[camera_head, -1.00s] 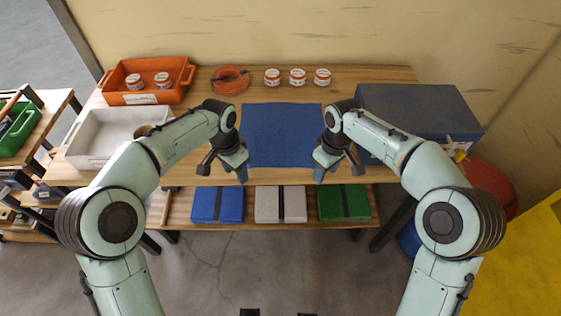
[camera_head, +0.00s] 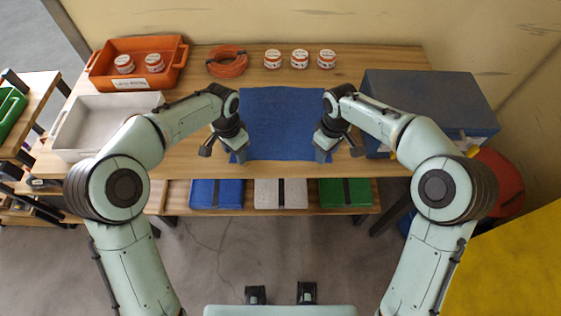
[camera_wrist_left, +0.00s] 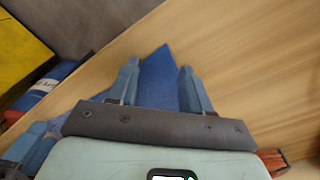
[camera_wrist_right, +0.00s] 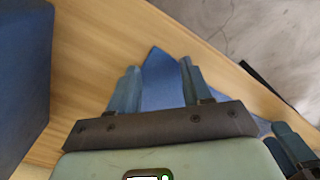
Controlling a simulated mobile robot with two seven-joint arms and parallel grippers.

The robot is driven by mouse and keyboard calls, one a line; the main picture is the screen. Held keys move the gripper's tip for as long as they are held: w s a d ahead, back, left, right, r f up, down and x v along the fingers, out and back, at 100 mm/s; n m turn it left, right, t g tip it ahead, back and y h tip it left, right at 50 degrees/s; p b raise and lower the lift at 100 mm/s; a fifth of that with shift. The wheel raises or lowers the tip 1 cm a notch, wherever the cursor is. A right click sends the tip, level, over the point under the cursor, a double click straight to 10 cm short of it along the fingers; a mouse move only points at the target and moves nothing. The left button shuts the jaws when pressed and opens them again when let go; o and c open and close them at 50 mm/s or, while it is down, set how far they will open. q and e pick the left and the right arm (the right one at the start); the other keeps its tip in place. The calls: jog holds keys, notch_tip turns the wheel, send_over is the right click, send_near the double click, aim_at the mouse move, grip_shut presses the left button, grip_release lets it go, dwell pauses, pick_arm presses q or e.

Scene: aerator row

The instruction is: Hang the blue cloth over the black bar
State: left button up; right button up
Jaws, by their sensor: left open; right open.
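The blue cloth (camera_head: 282,115) lies flat on the wooden table, with its near edge close to the table's front edge. My left gripper (camera_head: 238,156) is open at the cloth's near left corner. In the left wrist view a corner of the cloth (camera_wrist_left: 158,85) shows between the open fingers. My right gripper (camera_head: 323,155) is open at the near right corner. In the right wrist view that corner of the cloth (camera_wrist_right: 162,80) shows between its fingers. Neither gripper is closed on the cloth. I cannot make out the black bar in these frames.
An orange crate (camera_head: 100,74) with jars, a white bin (camera_head: 62,143), an orange coil (camera_head: 228,66) and three jars (camera_head: 300,60) stand around the cloth. A dark blue box (camera_head: 430,95) is at right. Blue, grey and green packs (camera_head: 345,193) lie on the lower shelf.

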pick_arm(q)
jog(key=shift+f, duration=0.15)
pick_arm(e)
jog(key=shift+f, duration=0.15)
pick_arm(q)
jog(key=shift+f, duration=0.25)
pick_arm(e)
jog(key=shift+f, duration=0.25)
pick_arm(q)
jog(key=shift+s+r, duration=0.1)
jog(key=shift+r, duration=0.05)
jog(key=c, duration=0.5)
pick_arm(e)
jog(key=shift+s+r, duration=0.1)
jog(key=shift+r, duration=0.05)
jog(key=c, duration=0.5)
pick_arm(q)
grip_shut()
pick_arm(e)
grip_shut()
pick_arm(q)
jog(key=shift+a, duration=0.1)
pick_arm(e)
jog(key=shift+d, duration=0.1)
